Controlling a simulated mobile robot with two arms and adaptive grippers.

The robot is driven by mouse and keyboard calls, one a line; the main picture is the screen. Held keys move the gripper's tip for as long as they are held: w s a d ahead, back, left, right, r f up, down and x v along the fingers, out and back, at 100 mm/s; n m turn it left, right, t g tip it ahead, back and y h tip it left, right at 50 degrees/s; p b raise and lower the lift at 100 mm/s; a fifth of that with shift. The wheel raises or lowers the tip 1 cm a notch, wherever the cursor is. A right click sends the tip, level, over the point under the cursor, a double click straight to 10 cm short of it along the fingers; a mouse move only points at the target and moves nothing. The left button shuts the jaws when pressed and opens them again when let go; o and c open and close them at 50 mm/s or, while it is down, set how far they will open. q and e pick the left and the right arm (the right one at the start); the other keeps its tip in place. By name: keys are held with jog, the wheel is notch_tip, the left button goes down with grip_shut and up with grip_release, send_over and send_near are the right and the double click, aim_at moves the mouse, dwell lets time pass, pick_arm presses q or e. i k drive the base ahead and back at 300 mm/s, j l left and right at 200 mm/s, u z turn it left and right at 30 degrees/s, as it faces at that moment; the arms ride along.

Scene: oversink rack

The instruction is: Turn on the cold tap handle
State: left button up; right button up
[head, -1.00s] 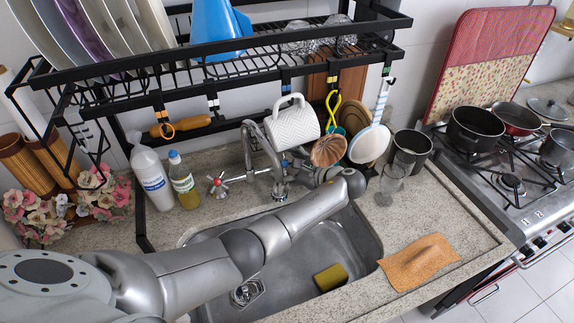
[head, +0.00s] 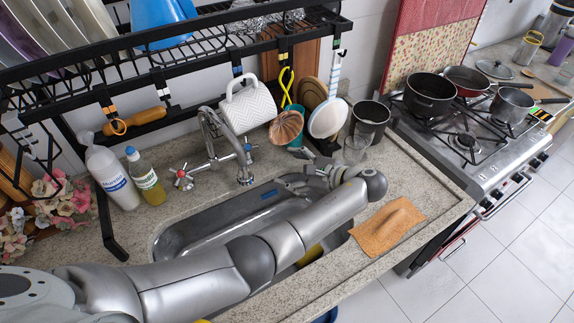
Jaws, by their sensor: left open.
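The metal tap (head: 216,150) with an arched spout stands behind the sink. Its cold handle (head: 248,148), marked blue, is on the right side. Its other handle (head: 183,177), marked red, is on the left. My left arm reaches across the sink from the left. My left gripper (head: 287,181) is open and empty, over the back right of the sink, to the right of the cold handle and apart from it. My wrist partly hides the gripper. My right gripper is not in view.
A black rack (head: 180,50) spans above, with a hanging white mug (head: 246,106) and utensils close over the tap. Two bottles (head: 145,178) stand left. A glass (head: 356,149) and dark pot (head: 370,120) stand right of my gripper. An orange cloth (head: 388,227) lies on the counter.

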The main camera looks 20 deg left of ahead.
aim_at(246, 147)
jog(key=k+l, duration=0.1)
jog(key=l, duration=0.3)
jog(key=k+l, duration=0.1)
jog(key=l, duration=0.35)
jog(key=k+l, duration=0.1)
jog(key=l, duration=0.75)
jog(key=k+l, duration=0.15)
jog(key=l, duration=0.25)
